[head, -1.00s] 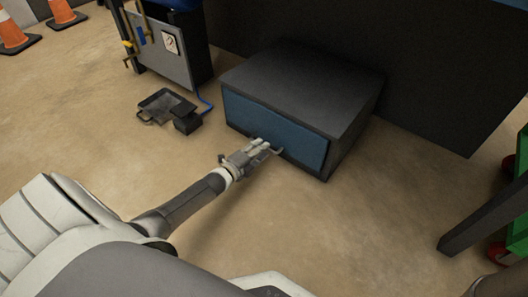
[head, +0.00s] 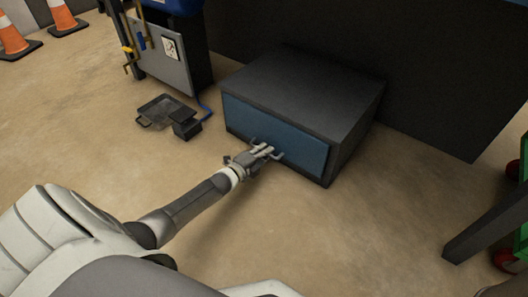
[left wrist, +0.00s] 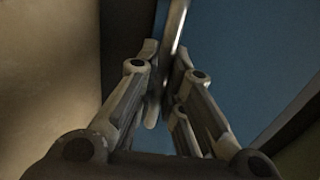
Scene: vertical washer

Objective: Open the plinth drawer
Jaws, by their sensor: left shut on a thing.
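The plinth drawer has a flat blue front (head: 300,151) in a low dark grey plinth (head: 305,82) on the floor. The front looks flush with the plinth. A metal bar handle (head: 254,140) stands out from the front. My left gripper (head: 266,150) is at the handle, its arm coming in from the lower left. In the left wrist view the handle (left wrist: 177,28) runs between the fingertips (left wrist: 165,62), and the gripper is shut on it. The blue front fills the space behind. The fingers hide part of the handle. My right gripper is out of view.
A black pan-like tray (head: 160,109) lies on the floor left of the plinth, by a grey cabinet (head: 165,52). Orange cones (head: 62,14) stand at the far left. The floor before the drawer is otherwise clear.

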